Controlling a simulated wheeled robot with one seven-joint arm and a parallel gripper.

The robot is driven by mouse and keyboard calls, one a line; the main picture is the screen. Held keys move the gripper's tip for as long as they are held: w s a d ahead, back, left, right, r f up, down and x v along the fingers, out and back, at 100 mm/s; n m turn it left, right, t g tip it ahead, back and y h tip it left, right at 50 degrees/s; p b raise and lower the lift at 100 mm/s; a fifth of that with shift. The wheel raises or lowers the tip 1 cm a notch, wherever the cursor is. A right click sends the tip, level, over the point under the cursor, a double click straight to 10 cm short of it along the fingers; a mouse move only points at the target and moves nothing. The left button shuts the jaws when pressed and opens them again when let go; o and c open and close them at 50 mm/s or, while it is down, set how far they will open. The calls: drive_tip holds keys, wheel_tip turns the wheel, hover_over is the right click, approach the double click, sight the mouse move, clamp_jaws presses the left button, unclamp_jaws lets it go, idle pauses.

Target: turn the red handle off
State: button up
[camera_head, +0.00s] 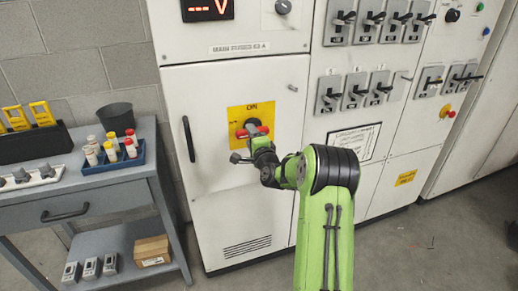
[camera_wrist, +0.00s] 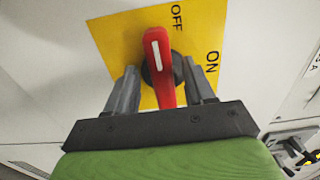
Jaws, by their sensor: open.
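The red handle (camera_wrist: 158,66) has a white stripe and sits on a yellow plate (camera_wrist: 112,32) marked OFF and ON. In the wrist view its striped end points up, beside the word OFF, and ON is to the right. My gripper (camera_wrist: 164,78) is open, with one finger on each side of the handle; I cannot tell whether either touches it. In the head view the red handle (camera_head: 264,130) lies roughly level on the plate, below the word ON, partly hidden by my gripper (camera_head: 252,137).
The handle is on a white cabinet door (camera_head: 215,85) with a black pull (camera_head: 188,139). Panels of lever switches (camera_head: 355,90) are to the right. A grey bench (camera_head: 115,180) with a blue tray of bottles (camera_head: 113,160) stands at left.

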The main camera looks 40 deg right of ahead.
drive_tip(key=b+v, duration=0.3)
drive_tip(key=v, duration=1)
drive_tip(key=shift+s, duration=0.35)
drive_tip(key=shift+a+r, duration=0.1)
